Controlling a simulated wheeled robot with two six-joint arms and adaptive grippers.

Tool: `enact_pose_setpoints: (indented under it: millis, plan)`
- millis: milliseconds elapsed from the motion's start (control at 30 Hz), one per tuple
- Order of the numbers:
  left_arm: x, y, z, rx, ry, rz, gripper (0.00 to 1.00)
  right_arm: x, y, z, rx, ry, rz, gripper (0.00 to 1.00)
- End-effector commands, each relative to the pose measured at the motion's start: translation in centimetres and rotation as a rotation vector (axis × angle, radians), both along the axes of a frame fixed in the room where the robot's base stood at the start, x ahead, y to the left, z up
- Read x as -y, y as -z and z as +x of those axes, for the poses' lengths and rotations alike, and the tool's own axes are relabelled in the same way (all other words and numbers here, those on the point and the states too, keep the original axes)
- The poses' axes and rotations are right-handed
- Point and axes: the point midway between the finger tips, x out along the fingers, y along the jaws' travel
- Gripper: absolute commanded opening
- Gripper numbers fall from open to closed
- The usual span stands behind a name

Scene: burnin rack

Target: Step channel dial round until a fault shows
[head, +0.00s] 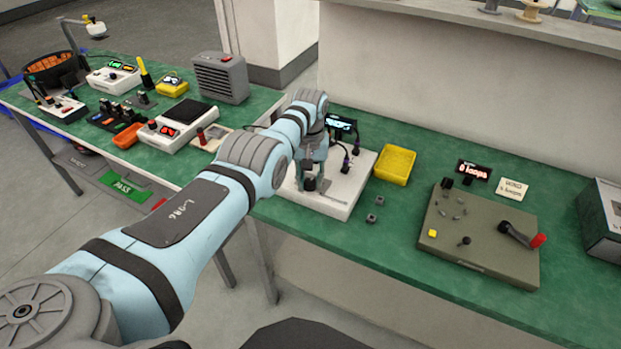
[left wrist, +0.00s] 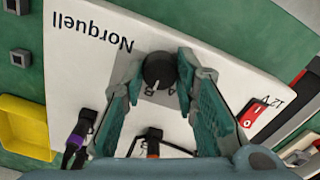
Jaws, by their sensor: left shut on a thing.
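The white test unit (head: 345,195), marked "Norquell" (left wrist: 92,34) in the left wrist view, stands on the green bench. Its black channel dial (left wrist: 159,70) sits on a grey plate with letters. My left gripper (left wrist: 160,78) has its two teal fingers on either side of the dial, shut on it. In the head view the left gripper (head: 310,178) points down at the unit's front and partly hides the dial. A small dark display (head: 341,124) with cyan marks stands at the unit's back, too small to read. My right gripper is not in view.
A yellow tray (head: 395,165) and small grey blocks (head: 371,218) lie right of the unit. An olive panel (head: 470,235) with a red-handled crank stands farther right. A grey heater-like box (head: 220,78) and other devices stand left. Dark cables run behind the dial.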

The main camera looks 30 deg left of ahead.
Motion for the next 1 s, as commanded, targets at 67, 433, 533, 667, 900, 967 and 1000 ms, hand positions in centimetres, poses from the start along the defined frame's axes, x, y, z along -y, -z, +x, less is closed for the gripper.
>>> enact_pose_setpoints:
  millis: [67, 433, 533, 667, 900, 967, 1000]
  plan:
    - [0.0, -0.1, 0.0, 0.002, 0.0, 0.001, 0.0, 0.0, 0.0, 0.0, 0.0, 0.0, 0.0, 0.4]
    - [0.0, 0.0, 0.0, 0.001, -0.002, 0.0, 0.47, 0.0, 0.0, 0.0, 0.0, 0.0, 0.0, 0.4]
    - [0.0, 0.0, 0.0, 0.001, -0.002, 0.0, 0.47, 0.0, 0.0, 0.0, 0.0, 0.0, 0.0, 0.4]
    - [0.0, -0.1, 0.0, 0.001, -0.002, 0.0, 0.47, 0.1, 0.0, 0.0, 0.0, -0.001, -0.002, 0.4]
    - [0.0, -3.0, 0.1, 0.007, -0.002, 0.001, 0.47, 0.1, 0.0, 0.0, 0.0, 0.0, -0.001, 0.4]
    - [0.0, -4.9, 0.2, 0.008, -0.002, 0.001, 0.47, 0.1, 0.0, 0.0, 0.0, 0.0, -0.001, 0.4]
    - [0.0, -6.2, 0.2, 0.007, -0.002, 0.001, 0.47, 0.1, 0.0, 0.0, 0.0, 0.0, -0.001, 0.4]
